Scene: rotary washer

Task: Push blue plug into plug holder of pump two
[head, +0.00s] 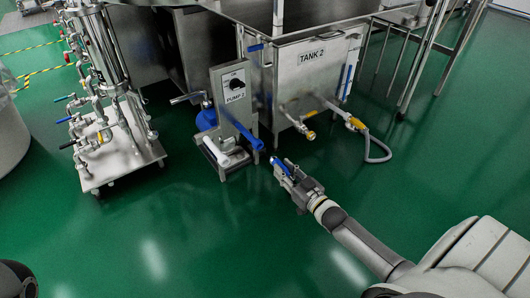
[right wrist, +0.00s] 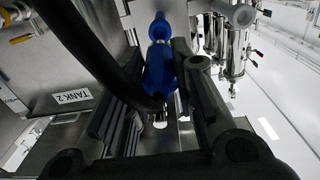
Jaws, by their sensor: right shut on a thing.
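My right gripper (head: 285,175) is shut on the blue plug (head: 277,165). In the right wrist view the plug (right wrist: 160,72) sits between the two fingers (right wrist: 160,95), pointing away from the wrist. The pump two unit (head: 235,92) is a grey panel with a dark knob, on a low base. A blue tube-like part (head: 250,138), apparently its plug holder, slants from the panel down toward my gripper. In the head view a small gap shows between its end and the plug. In the right wrist view blue beyond the plug's tip partly overlaps it, so contact is unclear.
Behind the pump stands the steel Tank 2 (head: 314,65), with valves and a grey hose (head: 378,158) at its front. A wheeled pipe rack (head: 115,165) stands at the left. The green floor in front is clear.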

